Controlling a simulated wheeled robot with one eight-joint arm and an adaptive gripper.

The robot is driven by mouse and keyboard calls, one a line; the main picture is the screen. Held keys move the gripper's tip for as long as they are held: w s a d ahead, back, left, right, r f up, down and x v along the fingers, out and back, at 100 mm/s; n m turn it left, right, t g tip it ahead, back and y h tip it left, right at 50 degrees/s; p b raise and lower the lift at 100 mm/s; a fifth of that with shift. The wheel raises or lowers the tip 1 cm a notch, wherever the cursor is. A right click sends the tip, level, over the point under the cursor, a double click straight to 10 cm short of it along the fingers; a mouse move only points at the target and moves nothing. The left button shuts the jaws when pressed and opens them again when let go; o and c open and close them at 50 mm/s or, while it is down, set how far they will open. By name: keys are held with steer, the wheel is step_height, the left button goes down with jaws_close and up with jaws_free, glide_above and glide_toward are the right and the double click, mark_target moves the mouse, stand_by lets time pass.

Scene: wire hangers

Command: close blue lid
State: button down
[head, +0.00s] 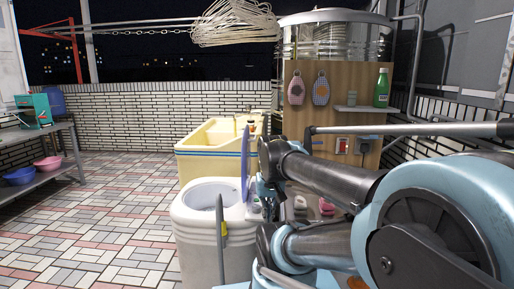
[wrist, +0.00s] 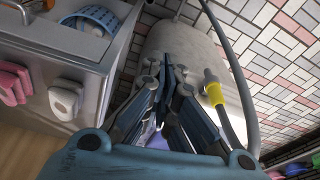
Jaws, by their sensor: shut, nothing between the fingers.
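The blue lid (head: 246,165) stands upright, edge-on, at the right side of the round opening of a white washing tub (head: 199,240). The tub's opening is uncovered. My gripper is mostly hidden behind my own arm in the head view, just right of the lid. In the wrist view my gripper (wrist: 167,62) is shut and empty, its fingertips over the pale tub wall (wrist: 200,48). A bluish patch shows low between the finger links; I cannot tell whether it is the lid.
A grey hose with a yellow connector (wrist: 215,92) runs beside the tub. A yellow sink (head: 208,165) stands behind it, and a wooden cabinet (head: 335,95) at the right. A bench with basins (head: 18,176) is at the left. The tiled floor between is clear.

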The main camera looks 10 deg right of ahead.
steer(key=w+d+r+m+g, duration=0.1)
steer(key=w+d+r+m, duration=0.1)
steer(key=w+r+m, duration=0.55)
steer(key=w+d+r+m, duration=0.2)
steer(key=w+r+m, duration=0.1)
steer(key=w+r, duration=0.8)
steer(key=w+d+r+m+g, duration=0.1)
steer(key=w+d+r+m, duration=0.2)
steer(key=w+r+m, duration=0.4)
steer(key=w+d+r+m, duration=0.2)
steer(key=w+d+r, duration=0.2)
steer(key=w, duration=0.5)
steer(key=a+f, duration=0.4)
steer(key=f, duration=0.6)
steer(key=shift+w+a+f+y, duration=0.3)
steer(key=shift+a+f, duration=0.05)
